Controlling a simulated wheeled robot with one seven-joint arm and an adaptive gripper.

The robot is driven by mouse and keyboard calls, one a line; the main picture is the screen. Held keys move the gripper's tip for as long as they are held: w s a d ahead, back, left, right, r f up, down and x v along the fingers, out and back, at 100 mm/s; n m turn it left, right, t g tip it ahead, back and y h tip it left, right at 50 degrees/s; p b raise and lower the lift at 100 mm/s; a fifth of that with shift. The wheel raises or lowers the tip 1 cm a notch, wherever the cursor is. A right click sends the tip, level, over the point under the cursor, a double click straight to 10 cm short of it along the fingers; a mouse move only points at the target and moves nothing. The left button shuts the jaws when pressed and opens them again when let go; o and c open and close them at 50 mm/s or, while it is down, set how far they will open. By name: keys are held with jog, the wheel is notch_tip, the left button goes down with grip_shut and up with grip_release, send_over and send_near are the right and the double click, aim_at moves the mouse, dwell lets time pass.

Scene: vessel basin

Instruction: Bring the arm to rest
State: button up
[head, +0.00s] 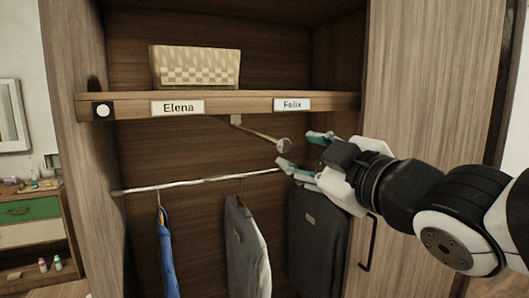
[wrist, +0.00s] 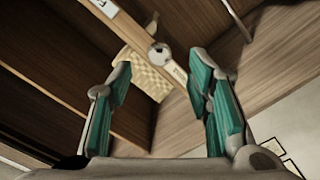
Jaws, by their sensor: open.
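My gripper (head: 303,152) is open, with teal finger pads, in front of the wardrobe's right side, below the shelf edge. A thin rod with a round pale knob (head: 284,146) comes from a bracket under the shelf. The knob's end lies just left of my fingertips in the head view. In the wrist view my open gripper (wrist: 163,82) has nothing between its pads, and the round knob (wrist: 158,55) shows beyond the fingertips. I cannot tell the exact gap to it. My arm comes in from the right.
The shelf (head: 230,103) bears labels "Elena" and "Felix" and a woven basket (head: 196,68). Below is a hanging rail (head: 195,183) with a blue garment (head: 167,255), a grey garment (head: 245,250) and a dark garment bag (head: 315,245). A door panel (head: 425,80) stands right, behind my arm.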

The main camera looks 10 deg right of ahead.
jog(key=s+d+f+m+g+h, duration=0.3)
jog(key=d+f+m+g+h, duration=0.2)
jog(key=f+m, duration=0.25)
jog(key=s+a+f+m+g, duration=0.2)
jog(key=s+f+m+g, duration=0.2)
jog(key=s+f, duration=0.5)
jog(key=s+g, duration=0.2)
jog(key=s, duration=0.1)
jog(key=shift+s+f+g+y, duration=0.15)
jog(key=shift+s+g+y, duration=0.15)
jog(key=shift+g, duration=0.1)
